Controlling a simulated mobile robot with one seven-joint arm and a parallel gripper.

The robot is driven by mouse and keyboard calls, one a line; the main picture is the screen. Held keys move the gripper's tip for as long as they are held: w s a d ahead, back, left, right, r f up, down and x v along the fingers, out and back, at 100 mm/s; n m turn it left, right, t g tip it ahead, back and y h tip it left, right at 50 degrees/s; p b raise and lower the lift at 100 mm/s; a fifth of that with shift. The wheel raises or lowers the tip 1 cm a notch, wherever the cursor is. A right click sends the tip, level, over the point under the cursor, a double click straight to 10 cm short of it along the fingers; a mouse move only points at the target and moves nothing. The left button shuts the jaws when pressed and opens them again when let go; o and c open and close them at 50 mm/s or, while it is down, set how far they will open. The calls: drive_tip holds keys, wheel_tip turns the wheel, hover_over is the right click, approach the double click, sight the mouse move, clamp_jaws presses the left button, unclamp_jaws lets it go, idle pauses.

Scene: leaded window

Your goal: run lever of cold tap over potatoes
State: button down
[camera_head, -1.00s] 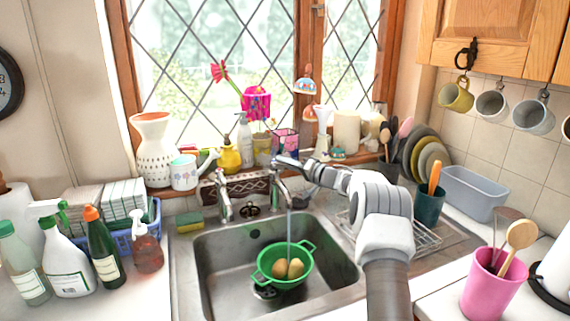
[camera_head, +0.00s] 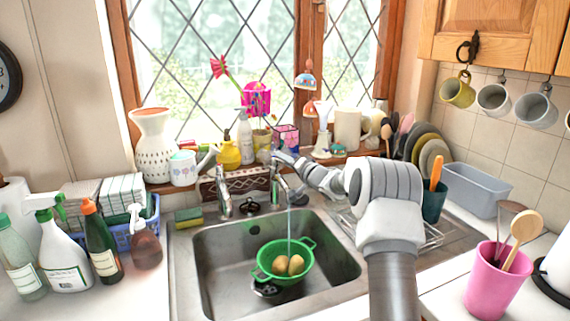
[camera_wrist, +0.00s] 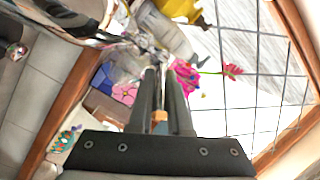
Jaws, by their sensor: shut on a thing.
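The right-hand chrome tap (camera_head: 277,186) stands at the back of the sink, and a thin stream of water (camera_head: 289,228) falls from its spout. The stream lands on the potatoes (camera_head: 289,265), which lie in a green colander (camera_head: 268,273) in the sink basin. My gripper (camera_head: 280,157) is at the top of this tap, shut on its lever; the lever itself is mostly hidden. In the wrist view my gripper's two dark fingers (camera_wrist: 158,75) are close together, with chrome tap parts (camera_wrist: 142,42) at their tips.
A second chrome tap (camera_head: 224,192) stands just left. The windowsill behind is crowded with a watering can (camera_head: 183,169), a yellow pot (camera_head: 228,153) and a soap bottle (camera_head: 245,130).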

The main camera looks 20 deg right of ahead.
drive_tip(key=shift+s+a+f+m+t+h+b, duration=0.1)
drive_tip(key=shift+a+f+m+t+h+b, duration=0.1)
drive_tip(key=shift+m+h+b, duration=0.6)
drive_tip(key=shift+s+a+f+m+t+h+b, duration=0.1)
drive_tip(key=shift+a+h+b, duration=0.15)
drive_tip(key=shift+h+b, duration=0.65)
drive_tip(key=shift+s+a+f+m+t+h+b, duration=0.1)
drive_tip(key=shift+a+m+h+b, duration=0.2)
drive_tip(key=shift+b, duration=1)
drive_tip(key=m+h+b, duration=0.1)
drive_tip(key=b, duration=0.1)
drive_tip(key=h+b, duration=0.1)
drive_tip(key=b, duration=0.1)
drive_tip(key=shift+a+r+m+h, duration=0.15)
drive_tip(key=shift+m+h, duration=0.15)
drive_tip(key=shift+m, duration=0.1)
drive_tip(key=shift+b, duration=0.4)
drive_tip(key=shift+r+m+h+b, duration=0.3)
drive_tip(key=shift+m+h+b, duration=0.1)
drive_tip(key=shift+h+b, duration=0.25)
drive_tip(key=c, duration=0.9)
unclamp_jaws()
drive_tip(key=shift+f, duration=0.1)
drive_tip(key=shift+o, duration=0.2)
drive_tip(key=shift+s, duration=0.1)
drive_tip(key=shift+s, duration=0.25)
drive_tip(key=s+a, duration=0.2)
drive_tip(key=s, duration=1.4)
drive_tip(key=shift+s+a, duration=0.15)
drive_tip(key=shift+s, duration=0.15)
